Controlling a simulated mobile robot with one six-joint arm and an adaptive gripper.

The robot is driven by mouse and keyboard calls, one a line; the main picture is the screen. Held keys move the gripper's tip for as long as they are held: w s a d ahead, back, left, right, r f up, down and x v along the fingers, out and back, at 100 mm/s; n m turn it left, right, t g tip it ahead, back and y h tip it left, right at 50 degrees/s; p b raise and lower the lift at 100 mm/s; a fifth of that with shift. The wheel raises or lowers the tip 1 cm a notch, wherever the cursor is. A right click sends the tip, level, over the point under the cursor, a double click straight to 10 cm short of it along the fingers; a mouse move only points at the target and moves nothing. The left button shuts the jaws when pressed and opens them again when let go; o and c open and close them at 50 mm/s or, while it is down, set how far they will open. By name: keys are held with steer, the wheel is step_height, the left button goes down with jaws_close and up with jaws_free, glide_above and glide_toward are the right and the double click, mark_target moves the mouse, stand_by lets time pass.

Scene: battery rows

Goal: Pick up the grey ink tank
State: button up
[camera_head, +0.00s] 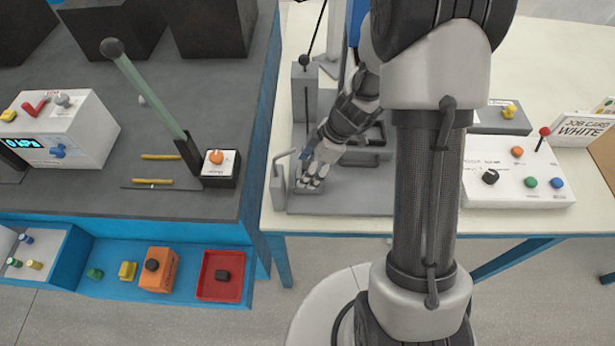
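My gripper (312,182) points down at the left front of a grey machine (340,203) on the cream table. Its fingertips are at or just above a small grey block or holder there. The fingers are small in this view, and I cannot tell whether they are open, shut or holding something. I cannot pick out the grey ink tank for certain; it may be at my fingertips or hidden by my arm. My arm covers the middle of the view and part of the machine.
A white panel (512,168) with coloured knobs stands on the right, near a card reading WHITE (580,130). A dark bench (100,190) on the left holds a long lever (150,95). Below, a blue shelf (110,255) holds a red tray (220,293) with a dark block.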

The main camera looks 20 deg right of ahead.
steer(key=shift+a+f, duration=0.25)
steer(key=shift+f, duration=0.35)
steer(key=shift+c, duration=0.2)
steer(key=c, duration=1.2)
